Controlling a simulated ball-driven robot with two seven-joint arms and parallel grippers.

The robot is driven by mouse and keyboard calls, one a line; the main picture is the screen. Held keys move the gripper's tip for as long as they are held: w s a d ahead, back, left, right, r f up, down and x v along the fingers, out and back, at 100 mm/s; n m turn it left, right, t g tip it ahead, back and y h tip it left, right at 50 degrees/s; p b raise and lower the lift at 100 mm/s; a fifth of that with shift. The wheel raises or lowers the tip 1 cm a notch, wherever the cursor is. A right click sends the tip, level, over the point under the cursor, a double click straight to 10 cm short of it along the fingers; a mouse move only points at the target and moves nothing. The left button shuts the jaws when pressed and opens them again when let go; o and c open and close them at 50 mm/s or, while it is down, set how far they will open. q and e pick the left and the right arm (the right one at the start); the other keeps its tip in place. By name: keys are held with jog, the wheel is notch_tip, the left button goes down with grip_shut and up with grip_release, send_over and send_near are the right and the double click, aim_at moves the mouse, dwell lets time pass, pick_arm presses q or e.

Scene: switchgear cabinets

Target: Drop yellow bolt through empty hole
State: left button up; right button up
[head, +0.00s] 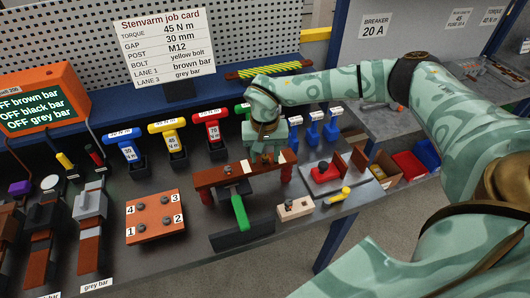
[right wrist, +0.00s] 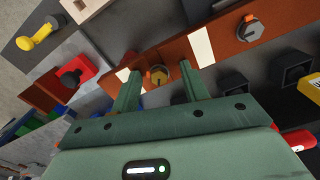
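My right gripper (head: 266,152) is over the right part of a brown bar (head: 220,177) on red posts. In the right wrist view its fingers (right wrist: 159,72) are spread. A bolt-like round piece with an orange-gold rim (right wrist: 158,75) shows between them at the bar, with gaps to both fingers; I cannot tell whether it is a bolt or a hole fitting. A grey hex bolt head (right wrist: 250,28) sits farther along the bar (right wrist: 225,38). A yellow bolt-shaped piece (head: 340,196) lies at the table's front right; it also shows in the wrist view (right wrist: 41,37). My left gripper is out of view.
A green-handled tool (head: 239,213) stands before the bar. A pale block (head: 294,209) and a red clamp-like piece (head: 326,172) are to the right. Blue, yellow and red tools (head: 167,136) stand behind. An orange numbered plate (head: 155,217) lies left.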

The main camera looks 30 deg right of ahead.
aim_at(265, 156)
dwell(0.4)
notch_tip(265, 156, up, 16)
jog(key=p, duration=0.1)
jog(key=shift+r, duration=0.15)
